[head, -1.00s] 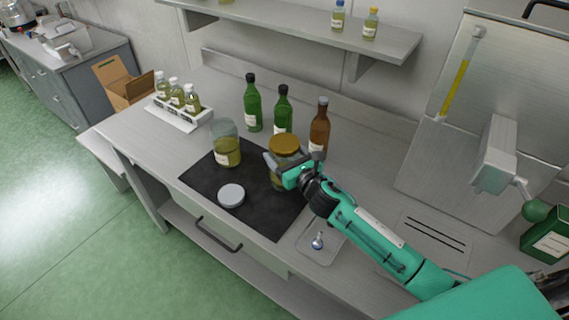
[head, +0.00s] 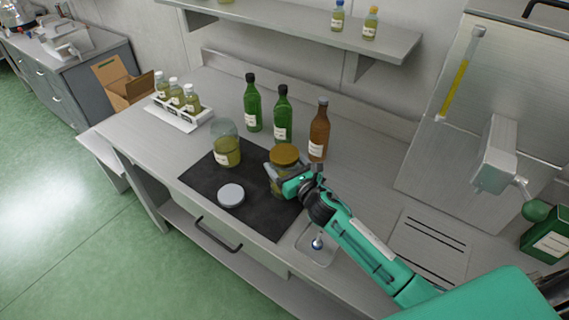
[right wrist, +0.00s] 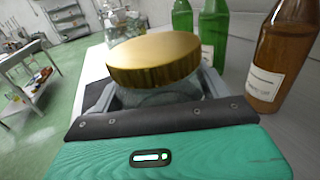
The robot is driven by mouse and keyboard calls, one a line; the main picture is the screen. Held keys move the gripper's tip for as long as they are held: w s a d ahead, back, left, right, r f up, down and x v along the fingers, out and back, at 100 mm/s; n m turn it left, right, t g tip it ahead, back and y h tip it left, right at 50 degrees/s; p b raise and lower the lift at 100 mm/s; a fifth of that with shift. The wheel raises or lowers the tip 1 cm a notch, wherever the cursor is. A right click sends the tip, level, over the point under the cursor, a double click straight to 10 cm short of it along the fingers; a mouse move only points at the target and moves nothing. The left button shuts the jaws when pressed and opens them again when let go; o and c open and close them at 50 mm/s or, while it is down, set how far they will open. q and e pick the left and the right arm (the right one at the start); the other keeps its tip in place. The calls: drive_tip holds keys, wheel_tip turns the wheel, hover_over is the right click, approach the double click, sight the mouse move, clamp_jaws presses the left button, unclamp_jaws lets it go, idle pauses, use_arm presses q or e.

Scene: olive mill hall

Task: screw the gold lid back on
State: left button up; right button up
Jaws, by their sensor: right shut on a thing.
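The gold lid (head: 285,154) sits on top of a glass jar (head: 279,188) at the right back part of the black mat. My left gripper is not in view.
On the black mat (head: 262,220) stand a second, lidless-looking jar (head: 227,153) and a grey-white lid (head: 231,194). Green bottles (head: 252,108) and a brown bottle (head: 319,135) stand close behind. A white rack (head: 180,119) holds several small bottles. A small tray (head: 316,252) lies at front right.

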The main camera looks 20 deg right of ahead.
drive_tip(key=o, duration=1.5)
drive_tip(key=shift+f, duration=0.2)
drive_tip(key=shift+c, duration=0.2)
drive_tip(key=o, duration=0.4)
drive_tip(key=shift+r, duration=0.1)
drive_tip(key=shift+o, duration=0.2)
drive_tip(key=shift+r, duration=0.2)
drive_tip(key=b+v, duration=0.3)
drive_tip(key=v, duration=0.9)
